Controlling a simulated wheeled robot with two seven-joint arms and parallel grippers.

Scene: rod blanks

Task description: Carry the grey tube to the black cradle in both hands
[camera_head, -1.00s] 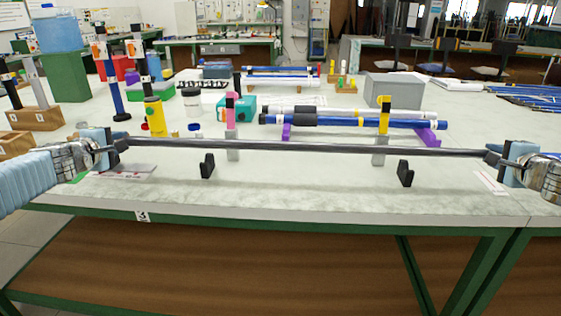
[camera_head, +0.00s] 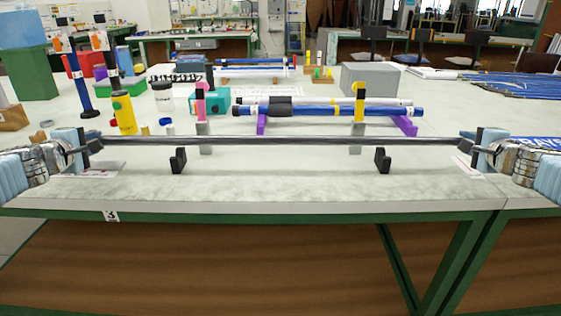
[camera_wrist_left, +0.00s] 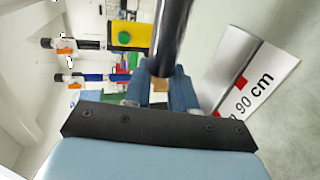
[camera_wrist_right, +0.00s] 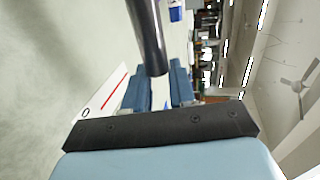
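The long grey tube (camera_head: 280,141) lies level across the head view, clear of the near table top. My left gripper (camera_head: 88,146) is shut on its left end and my right gripper (camera_head: 474,145) on its right end. The tube also runs out from between the fingers in the left wrist view (camera_wrist_left: 173,35) and right wrist view (camera_wrist_right: 148,40). The black cradle is two small notched blocks, a left one (camera_head: 178,161) and a right one (camera_head: 382,161), near the table's front. Both are empty and show just below the tube in the picture; the gap is hard to judge.
Behind the tube stand a grey post with a pink top (camera_head: 201,105) and one with a yellow top (camera_head: 359,104). Blue tubes (camera_head: 330,111) lie on purple supports (camera_head: 405,125). A yellow cylinder (camera_head: 124,115) stands back left. The table's front strip (camera_head: 280,190) is clear.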

